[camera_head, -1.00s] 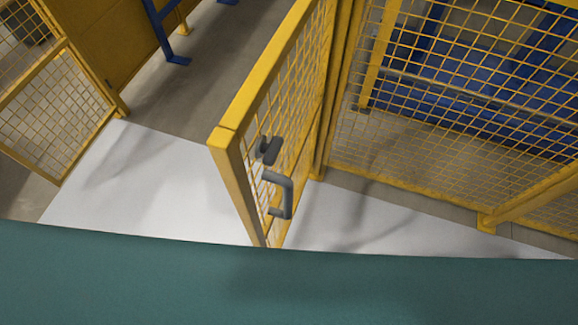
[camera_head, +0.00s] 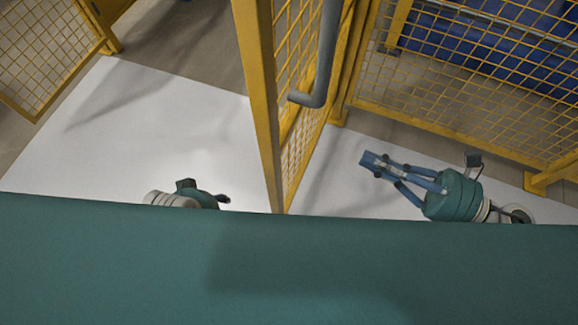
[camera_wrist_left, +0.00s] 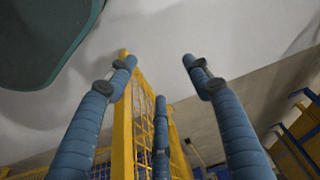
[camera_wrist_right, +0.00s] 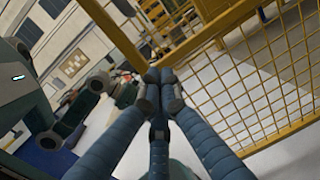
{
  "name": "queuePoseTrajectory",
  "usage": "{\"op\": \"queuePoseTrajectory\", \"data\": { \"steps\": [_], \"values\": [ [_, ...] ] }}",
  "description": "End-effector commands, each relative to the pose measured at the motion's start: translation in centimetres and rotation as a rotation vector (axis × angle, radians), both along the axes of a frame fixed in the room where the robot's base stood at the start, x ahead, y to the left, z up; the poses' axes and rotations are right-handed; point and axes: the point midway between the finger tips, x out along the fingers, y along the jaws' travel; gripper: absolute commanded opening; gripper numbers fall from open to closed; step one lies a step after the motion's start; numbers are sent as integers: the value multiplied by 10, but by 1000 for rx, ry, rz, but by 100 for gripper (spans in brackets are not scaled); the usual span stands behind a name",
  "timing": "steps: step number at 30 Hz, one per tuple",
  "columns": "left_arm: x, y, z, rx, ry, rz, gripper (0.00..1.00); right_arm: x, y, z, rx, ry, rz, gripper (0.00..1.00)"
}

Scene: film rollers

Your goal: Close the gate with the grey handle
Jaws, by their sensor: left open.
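The yellow mesh gate (camera_head: 257,95) stands ajar in the middle of the head view, its free edge toward me. The grey handle (camera_head: 325,60) is on its right face; its top is cut off by the picture edge. My right gripper (camera_head: 372,163) is to the right of the gate, apart from it, with its fingertips together and nothing visible between them. My left gripper (camera_head: 224,199) is low, to the left of the gate, mostly hidden behind my teal body. In the left wrist view its fingers (camera_wrist_left: 160,64) are apart, with the gate's frame (camera_wrist_left: 122,125) seen beyond them.
A yellow mesh fence (camera_head: 455,85) stands at the right, with blue structures behind it. Another mesh panel (camera_head: 50,50) stands at the upper left. The white floor (camera_head: 150,120) left of the gate is clear.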

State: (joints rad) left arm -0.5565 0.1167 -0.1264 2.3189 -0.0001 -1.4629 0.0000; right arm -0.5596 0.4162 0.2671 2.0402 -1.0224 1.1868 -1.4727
Motion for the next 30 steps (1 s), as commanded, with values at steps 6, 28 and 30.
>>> {"op": "queuePoseTrajectory", "data": {
  "steps": [6,28,30],
  "values": [
    [-4,1,9,0,-9,1,51,-22,15,-5,-98,-123,88,0],
    [2,0,-16,0,3,0,51,21,134,-3,-93,-119,83,0],
    [2,0,-18,-1,2,0,51,22,139,-3,-94,-118,83,0]
  ]
}}
